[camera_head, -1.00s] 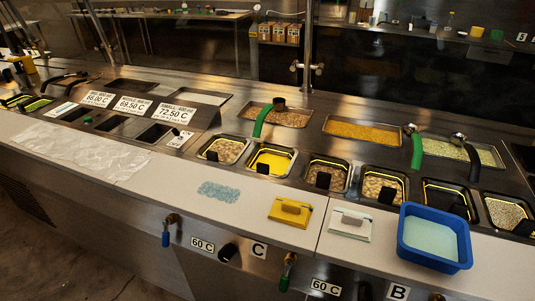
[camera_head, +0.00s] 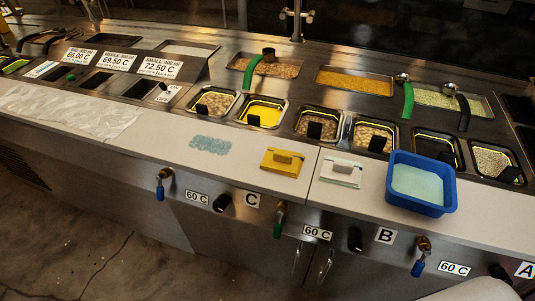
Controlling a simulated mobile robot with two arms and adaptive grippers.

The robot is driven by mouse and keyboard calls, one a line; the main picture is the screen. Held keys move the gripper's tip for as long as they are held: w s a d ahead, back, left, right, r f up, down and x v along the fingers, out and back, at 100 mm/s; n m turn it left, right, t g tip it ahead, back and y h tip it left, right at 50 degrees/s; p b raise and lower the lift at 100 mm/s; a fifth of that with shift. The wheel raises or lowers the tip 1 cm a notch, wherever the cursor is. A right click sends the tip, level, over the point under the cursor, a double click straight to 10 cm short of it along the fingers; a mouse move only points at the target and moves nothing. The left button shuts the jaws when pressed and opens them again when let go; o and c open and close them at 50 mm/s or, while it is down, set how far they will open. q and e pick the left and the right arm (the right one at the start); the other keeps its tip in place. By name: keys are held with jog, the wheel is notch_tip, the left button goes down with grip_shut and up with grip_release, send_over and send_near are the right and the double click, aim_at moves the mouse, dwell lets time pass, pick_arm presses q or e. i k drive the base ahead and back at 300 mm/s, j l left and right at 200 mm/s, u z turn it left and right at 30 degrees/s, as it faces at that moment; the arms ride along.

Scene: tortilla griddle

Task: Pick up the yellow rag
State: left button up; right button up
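A yellow block-like item with a tan piece on top, which looks like the yellow rag (camera_head: 282,167), lies on the pale counter ledge (camera_head: 235,172) near the middle of the view. A similar white item (camera_head: 341,171) lies to its right, apart from it. Neither gripper is in view. Nothing touches or covers the yellow item.
A blue bin (camera_head: 421,186) with pale liquid stands right of the white item. A bluish patch (camera_head: 211,144) lies to the left, and a crumpled clear sheet (camera_head: 65,110) further left. Food pans stand behind. Valves and knobs stick out from the front panel.

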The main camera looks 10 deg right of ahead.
aim_at(283, 162)
jog(key=i+j+z, duration=0.15)
jog(key=j, duration=0.25)
jog(key=i+j+z, duration=0.15)
jog(key=j, duration=0.25)
jog(key=i+j+z, duration=0.15)
jog(key=j, duration=0.25)
jog(key=j+z, duration=0.15)
jog(key=j, duration=0.25)
